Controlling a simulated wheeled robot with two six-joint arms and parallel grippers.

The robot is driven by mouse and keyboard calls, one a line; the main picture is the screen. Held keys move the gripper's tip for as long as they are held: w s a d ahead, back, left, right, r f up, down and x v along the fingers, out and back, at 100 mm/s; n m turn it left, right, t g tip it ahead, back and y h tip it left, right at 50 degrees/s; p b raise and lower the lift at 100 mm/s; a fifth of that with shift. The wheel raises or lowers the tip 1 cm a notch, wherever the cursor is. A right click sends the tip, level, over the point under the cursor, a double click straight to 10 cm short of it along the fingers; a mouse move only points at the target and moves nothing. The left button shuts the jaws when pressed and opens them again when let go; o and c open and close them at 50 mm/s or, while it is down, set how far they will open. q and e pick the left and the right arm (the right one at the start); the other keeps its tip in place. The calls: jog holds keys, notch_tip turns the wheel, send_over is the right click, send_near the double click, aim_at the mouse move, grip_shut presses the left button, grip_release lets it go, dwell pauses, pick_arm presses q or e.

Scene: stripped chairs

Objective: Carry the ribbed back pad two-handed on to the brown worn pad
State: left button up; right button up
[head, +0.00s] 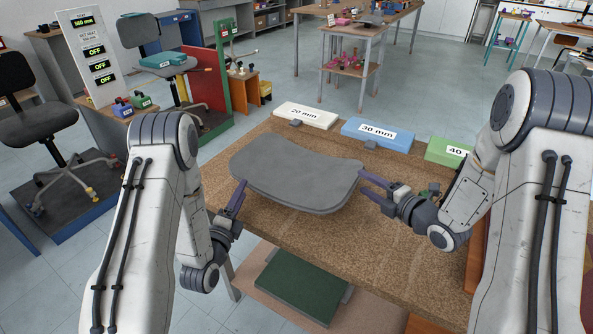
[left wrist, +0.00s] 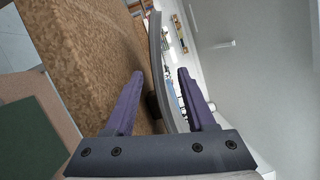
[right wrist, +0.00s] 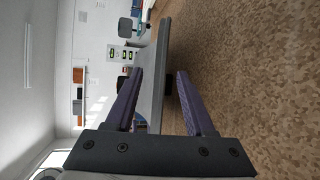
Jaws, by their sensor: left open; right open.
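A grey pad (head: 295,170) with rounded corners lies over the brown speckled table; I cannot make out ribs on its upper face. My left gripper (head: 239,194) is open at the pad's left end. In the left wrist view the pad's edge (left wrist: 157,45) runs between the open fingers (left wrist: 160,72). My right gripper (head: 361,182) is open at the pad's right end. In the right wrist view the pad's edge (right wrist: 161,55) also lies between the spread fingers (right wrist: 160,72). Neither gripper is closed on it. I cannot pick out the brown worn pad for certain.
The brown speckled table (head: 330,228) has bare room in front of the pad. White (head: 305,116), blue (head: 375,135) and green (head: 443,150) labelled blocks line its far edge. A dark green panel (head: 300,285) sits lower in front. A reddish-brown piece (head: 474,268) shows at right, partly hidden by my arm.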

aim_at(253, 168)
pick_arm(q)
jog(key=w, duration=0.3)
jog(key=w+d, duration=0.1)
jog(key=w, duration=0.2)
jog(key=w+d+r, duration=0.1)
jog(key=w, duration=0.2)
jog(key=shift+w, duration=0.2)
pick_arm(e)
jog(key=x, duration=0.9)
jog(key=shift+w+a, duration=0.15)
jog(key=shift+w, duration=0.05)
pick_arm(q)
jog(key=shift+c, duration=0.3)
pick_arm(e)
jog(key=shift+c, duration=0.3)
pick_arm(q)
grip_shut()
pick_arm(e)
grip_shut()
jog(key=shift+f, duration=0.1)
